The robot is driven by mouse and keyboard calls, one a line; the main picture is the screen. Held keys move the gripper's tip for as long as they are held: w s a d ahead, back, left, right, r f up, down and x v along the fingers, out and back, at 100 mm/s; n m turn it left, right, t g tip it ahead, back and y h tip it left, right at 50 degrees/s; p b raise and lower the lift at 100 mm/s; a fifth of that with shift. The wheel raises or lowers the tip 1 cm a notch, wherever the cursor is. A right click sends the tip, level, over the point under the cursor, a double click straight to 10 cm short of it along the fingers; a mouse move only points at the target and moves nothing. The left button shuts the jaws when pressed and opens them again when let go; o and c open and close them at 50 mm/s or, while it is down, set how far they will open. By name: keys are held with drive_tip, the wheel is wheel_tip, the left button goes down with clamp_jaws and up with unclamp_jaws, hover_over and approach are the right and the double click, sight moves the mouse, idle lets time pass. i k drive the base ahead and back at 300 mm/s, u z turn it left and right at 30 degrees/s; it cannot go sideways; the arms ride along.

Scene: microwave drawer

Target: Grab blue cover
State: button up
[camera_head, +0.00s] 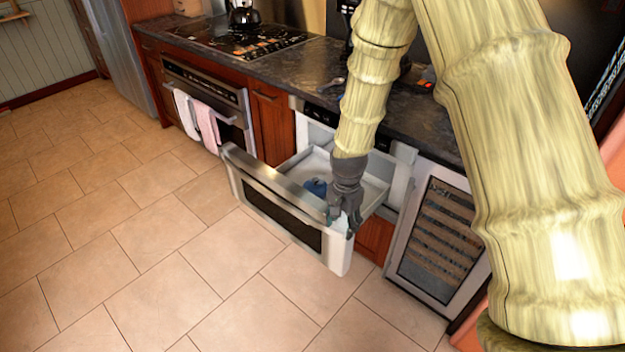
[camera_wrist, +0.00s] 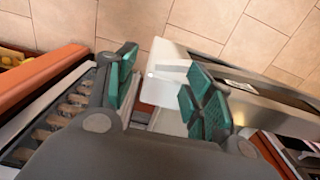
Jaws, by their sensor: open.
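A small blue object (camera_head: 316,187), which looks like the blue cover, lies inside the open microwave drawer (camera_head: 262,184) in the head view. The drawer's corner and front (camera_wrist: 200,62) show beyond the fingers. The blue object does not show in the wrist view.
A wine cooler (camera_head: 440,235) stands right of the drawer. The dark counter (camera_head: 300,75) runs above, with small items on it and a kettle (camera_head: 244,16) on the stove. An oven with towels (camera_head: 207,125) is at left. The tiled floor (camera_head: 130,230) in front is clear.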

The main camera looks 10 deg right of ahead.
sight(318, 189)
drive_tip(key=i, duration=1.2)
